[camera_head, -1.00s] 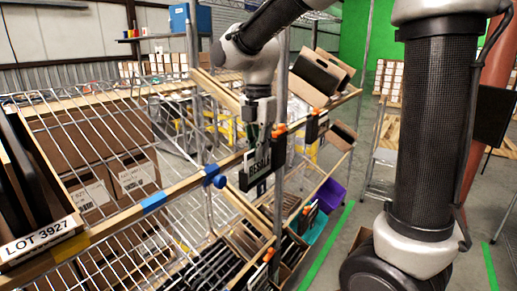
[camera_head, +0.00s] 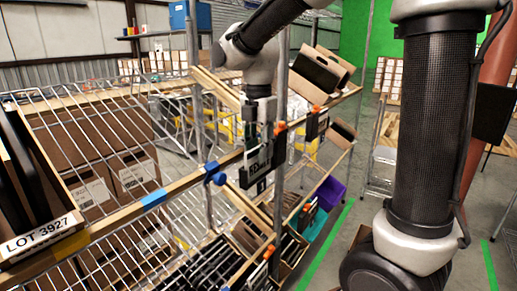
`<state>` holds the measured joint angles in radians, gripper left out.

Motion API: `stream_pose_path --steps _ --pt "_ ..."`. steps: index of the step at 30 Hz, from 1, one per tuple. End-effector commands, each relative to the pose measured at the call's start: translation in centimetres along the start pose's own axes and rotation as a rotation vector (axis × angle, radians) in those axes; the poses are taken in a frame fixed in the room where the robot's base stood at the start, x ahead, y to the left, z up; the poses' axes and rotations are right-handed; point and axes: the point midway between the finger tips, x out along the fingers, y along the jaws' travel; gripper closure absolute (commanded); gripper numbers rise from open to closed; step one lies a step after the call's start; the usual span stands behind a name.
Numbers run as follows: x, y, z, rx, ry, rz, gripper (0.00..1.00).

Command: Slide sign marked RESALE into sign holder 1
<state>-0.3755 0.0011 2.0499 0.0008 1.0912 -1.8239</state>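My gripper (camera_head: 262,122) points down at the middle rail of the wire rack. It is shut on the dark RESALE sign (camera_head: 257,161), whose white lettering is small and partly cut off from view. The sign is upright and slightly tilted in the picture. Its lower part is at a black sign holder (camera_head: 262,186) with a small white mark that looks like a 1. The sign's lower edge overlaps the holder, and I cannot tell how deep it sits. The fingertips are small and dark against the sign.
Another black holder (camera_head: 318,125) hangs farther right on the rail. Blue clamp (camera_head: 213,174) and orange clips (camera_head: 281,128) stick out near the sign. Open cartons (camera_head: 318,75) stand tilted above. The LOT 3927 label (camera_head: 38,235) is at left.

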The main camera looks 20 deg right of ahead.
Motion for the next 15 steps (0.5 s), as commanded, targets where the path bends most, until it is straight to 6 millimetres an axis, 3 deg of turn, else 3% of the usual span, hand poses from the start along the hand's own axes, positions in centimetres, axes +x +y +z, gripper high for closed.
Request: stream_pose_path --steps 9,15 --pt "-0.3 0.0 0.0 0.000 0.000 0.001 0.67" --pt "-3.3 0.1 0.0 0.000 -0.001 0.005 0.67"
